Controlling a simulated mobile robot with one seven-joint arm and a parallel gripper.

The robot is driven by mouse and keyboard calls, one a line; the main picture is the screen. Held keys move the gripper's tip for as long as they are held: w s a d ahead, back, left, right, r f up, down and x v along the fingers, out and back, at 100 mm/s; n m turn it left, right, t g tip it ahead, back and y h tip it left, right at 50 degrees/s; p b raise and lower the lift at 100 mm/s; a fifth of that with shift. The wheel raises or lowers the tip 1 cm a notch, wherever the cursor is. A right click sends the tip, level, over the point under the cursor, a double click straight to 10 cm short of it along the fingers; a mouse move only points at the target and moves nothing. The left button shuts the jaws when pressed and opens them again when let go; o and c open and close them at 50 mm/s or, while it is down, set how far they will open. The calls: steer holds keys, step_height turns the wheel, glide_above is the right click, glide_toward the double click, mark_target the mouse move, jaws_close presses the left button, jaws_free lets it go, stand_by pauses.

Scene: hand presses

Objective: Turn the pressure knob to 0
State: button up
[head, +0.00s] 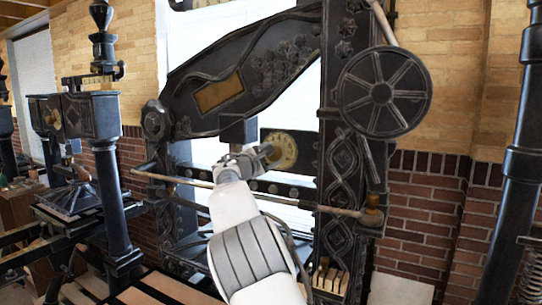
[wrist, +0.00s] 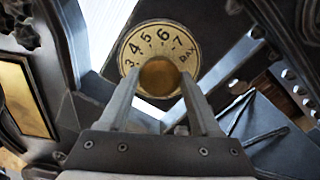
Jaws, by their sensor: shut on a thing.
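The pressure knob is a brass knob (wrist: 160,77) in the middle of a round cream dial plate (wrist: 133,49). The plate carries the numbers 3, 4, 5, 6 and 7 and the word BAR along its visible upper arc; its lower part is hidden behind my fingers. In the head view the dial (head: 286,150) sits on the dark press frame, just right of my gripper (head: 268,153). In the wrist view my gripper (wrist: 160,88) has its two fingers on either side of the knob, shut on it. I cannot make out a pointer on the knob.
The ornate black press (head: 240,75) surrounds the dial, with a spoked handwheel (head: 384,92) at upper right. A long horizontal bar (head: 315,206) crosses near my arm. Another press (head: 100,150) stands at left. A dark column (head: 510,150) stands at right.

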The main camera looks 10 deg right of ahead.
steer(key=o, duration=1.4)
steer(key=shift+c, duration=0.2)
steer(key=b+v, duration=0.7)
steer(key=v, duration=1)
steer(key=shift+s+a, duration=0.15)
steer(key=shift+s, duration=0.05)
